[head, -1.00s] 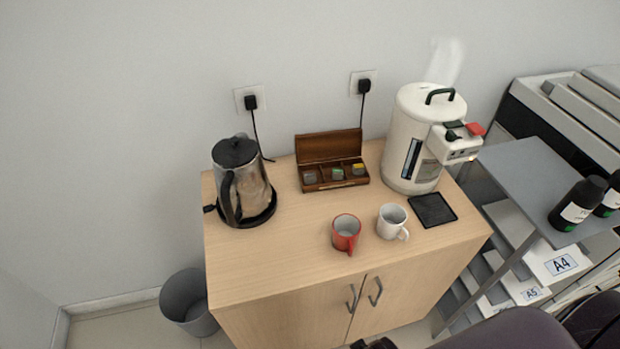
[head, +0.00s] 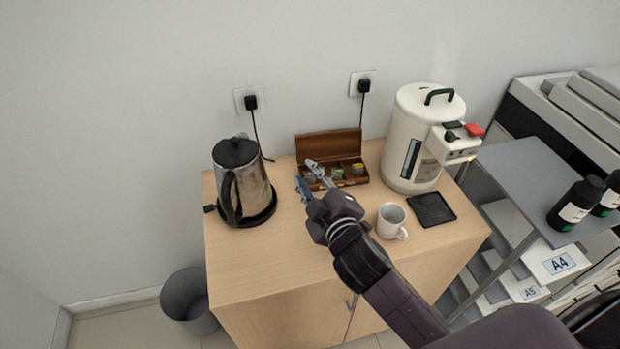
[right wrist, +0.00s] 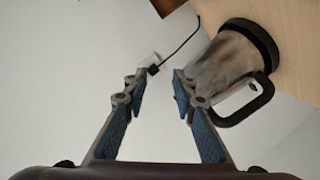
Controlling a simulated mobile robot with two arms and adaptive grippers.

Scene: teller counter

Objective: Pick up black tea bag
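An open brown wooden tea box (head: 326,146) stands at the back of the counter, its lid up. Its compartments hold small tea bags: a green one (head: 337,173) and a yellow one (head: 358,169) show. The left compartment is partly covered by my gripper, and I cannot tell which bag is black tea. My right gripper (head: 307,174) is at the front left of the box, open and empty. In the right wrist view its two blue-padded fingers (right wrist: 163,80) are apart with nothing between them. My left gripper is not in view.
A steel kettle (head: 253,187) on a black base stands left of the box. A white water boiler (head: 407,155) stands right of it. A white mug (head: 391,220) and a black mat (head: 432,209) are nearer the front. My arm hides the red mug.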

